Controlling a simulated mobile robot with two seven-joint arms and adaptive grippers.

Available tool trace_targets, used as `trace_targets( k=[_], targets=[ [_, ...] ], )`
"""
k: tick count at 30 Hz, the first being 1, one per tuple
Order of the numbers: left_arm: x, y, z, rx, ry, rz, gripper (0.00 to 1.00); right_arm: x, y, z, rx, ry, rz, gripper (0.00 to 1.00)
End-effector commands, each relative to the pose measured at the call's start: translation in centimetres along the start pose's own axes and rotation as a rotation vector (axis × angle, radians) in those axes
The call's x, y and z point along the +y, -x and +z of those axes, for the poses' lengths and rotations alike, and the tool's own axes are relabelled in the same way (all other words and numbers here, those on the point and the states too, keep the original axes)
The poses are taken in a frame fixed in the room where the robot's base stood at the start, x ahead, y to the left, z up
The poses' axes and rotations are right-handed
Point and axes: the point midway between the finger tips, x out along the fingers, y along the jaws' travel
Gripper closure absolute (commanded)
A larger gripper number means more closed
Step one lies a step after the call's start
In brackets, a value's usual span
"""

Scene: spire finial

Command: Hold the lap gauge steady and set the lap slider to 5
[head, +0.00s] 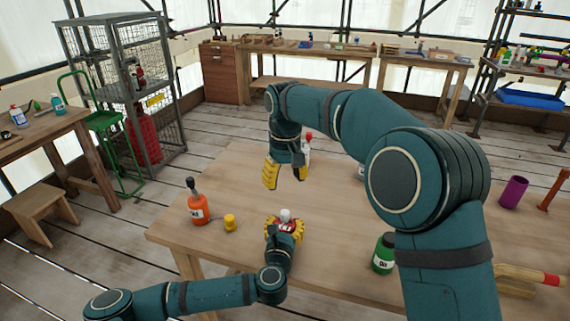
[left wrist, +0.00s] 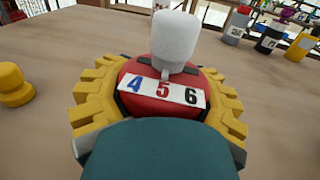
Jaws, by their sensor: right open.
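The lap gauge (head: 284,227) is a red round body on the wooden table (head: 345,215), with a white strip reading 4, 5, 6 (left wrist: 162,92). The white lap slider (left wrist: 175,40) stands upright on it; its stem appears behind the 5, but I cannot tell its exact setting. My left gripper (left wrist: 158,100) has its yellow fingers on both sides of the red body and is shut on it. My right gripper (head: 286,174) is open and empty, above the table behind the gauge, its fingers pointing down.
An orange bottle (head: 198,208) and a yellow knob-like piece (head: 230,222) stand left of the gauge. A green bottle (head: 383,255) is to the right. A purple cylinder (head: 513,192) stands farther right. My right arm covers much of the table's right half.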

Motion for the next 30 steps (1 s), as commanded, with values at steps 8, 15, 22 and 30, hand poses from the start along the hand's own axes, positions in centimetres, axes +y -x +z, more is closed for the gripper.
trace_targets(
  k=[8,15,22,30],
  targets=[
    [0.0,0.0,0.0,0.0,0.0,0.0,0.02,0.0,0.0,0.0,0.0,0.0,0.0,0.43],
    [0.0,0.4,0.0,0.0,0.0,0.0,0.02,0.0,0.0,0.0,0.0,0.0,0.0,0.43],
    [0.0,4.0,-0.1,0.002,0.002,-0.001,0.02,0.0,0.0,0.0,0.0,0.0,0.0,0.43],
    [0.0,9.3,0.0,0.002,0.002,-0.001,0.02,0.0,0.0,0.0,0.0,0.0,0.0,0.43]
  ],
)
